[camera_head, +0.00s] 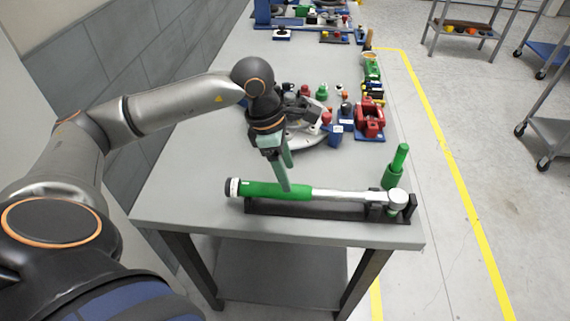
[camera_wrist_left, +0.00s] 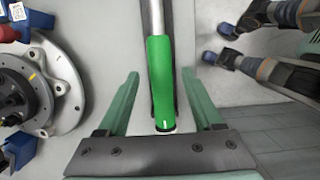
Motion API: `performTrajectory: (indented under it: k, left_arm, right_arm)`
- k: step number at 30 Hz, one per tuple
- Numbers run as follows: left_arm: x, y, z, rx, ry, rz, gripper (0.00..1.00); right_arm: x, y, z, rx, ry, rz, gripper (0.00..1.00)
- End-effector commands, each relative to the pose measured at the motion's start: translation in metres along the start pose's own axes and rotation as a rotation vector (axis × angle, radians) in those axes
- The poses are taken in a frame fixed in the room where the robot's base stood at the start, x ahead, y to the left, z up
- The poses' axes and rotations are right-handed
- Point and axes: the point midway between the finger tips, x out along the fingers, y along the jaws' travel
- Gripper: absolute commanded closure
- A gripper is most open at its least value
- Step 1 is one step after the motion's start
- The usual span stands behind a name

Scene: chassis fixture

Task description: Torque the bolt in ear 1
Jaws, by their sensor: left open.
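The torque wrench has a green handle (camera_head: 275,191) and a silver shaft (camera_head: 335,196), and lies across a black cradle (camera_head: 320,211) near the table's front edge. My left gripper (camera_head: 286,178) comes down at the green handle. In the left wrist view, its open fingers (camera_wrist_left: 160,88) stand on both sides of the green handle (camera_wrist_left: 160,80), with a gap on each side. The silver chassis part (camera_head: 304,136) sits behind on the table; its round hub also shows in the left wrist view (camera_wrist_left: 62,88). My arm partly covers it, and I cannot make out ear 1 or its bolt.
A green upright tool (camera_head: 396,166) stands behind the wrench head. A red fixture (camera_head: 370,120) and blue blocks lie near the chassis part. Several small coloured parts sit farther back. The grey tabletop (camera_head: 190,185) is clear at left.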

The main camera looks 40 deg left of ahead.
Motion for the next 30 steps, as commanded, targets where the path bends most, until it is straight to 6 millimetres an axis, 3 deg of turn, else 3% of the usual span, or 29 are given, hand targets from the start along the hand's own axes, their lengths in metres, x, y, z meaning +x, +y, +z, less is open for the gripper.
performTrajectory:
  k: [1,13,26,30]
  left_arm:
    - [0.011,-0.001,-0.001,0.000,-0.001,-0.002,0.32]
    - [0.071,-0.001,-0.001,0.000,-0.002,-0.002,0.32]
    - [0.078,0.000,0.001,-0.001,-0.002,-0.001,0.32]
    - [0.078,0.000,0.001,-0.001,-0.002,-0.001,0.46]
  right_arm:
    - [0.005,0.000,0.006,0.000,-0.001,0.000,0.16]
    - [0.035,0.003,0.039,0.000,-0.002,0.000,0.16]
    - [0.039,0.003,0.044,-0.001,-0.002,0.000,0.16]
    - [0.039,0.003,0.044,-0.001,-0.002,-0.001,0.16]
